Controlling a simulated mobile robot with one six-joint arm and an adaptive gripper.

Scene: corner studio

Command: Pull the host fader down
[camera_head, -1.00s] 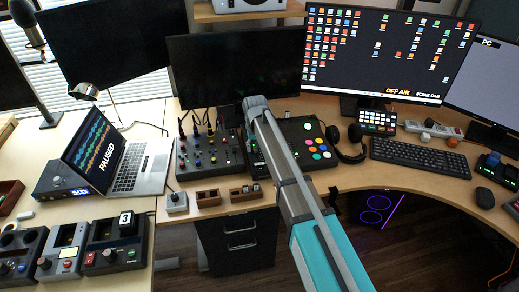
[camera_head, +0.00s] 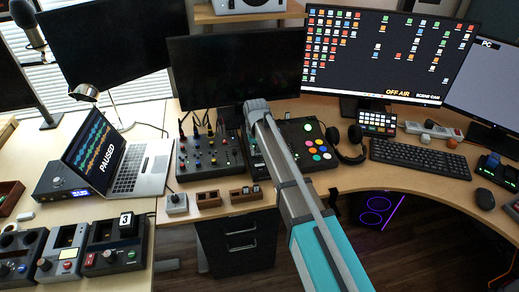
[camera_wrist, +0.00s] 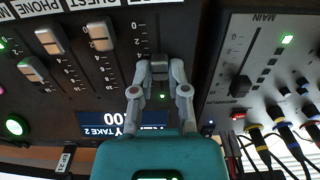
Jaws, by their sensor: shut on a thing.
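In the wrist view, my gripper (camera_wrist: 160,72) is shut on a dark fader cap (camera_wrist: 159,62) on the black mixing console (camera_wrist: 75,85). The cap stands beside the fader marked GUEST; its own label is out of view or hidden. Its slot and scale run on above the cap in the picture. The GUEST fader cap (camera_wrist: 101,33) and the PHONE fader cap (camera_wrist: 50,38) are to the left, clear of my fingers. In the head view, the console (camera_head: 319,168) with coloured pads is partly behind my arm, which hides the fingers and the held fader.
A second mixer (camera_head: 208,160) with knobs and plugged cables stands close to the left of the console; the wrist view shows its MAIN fader (camera_wrist: 241,85) and cables. A monitor (camera_head: 220,70) stands behind. Headphones (camera_head: 350,145) lie to the right.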

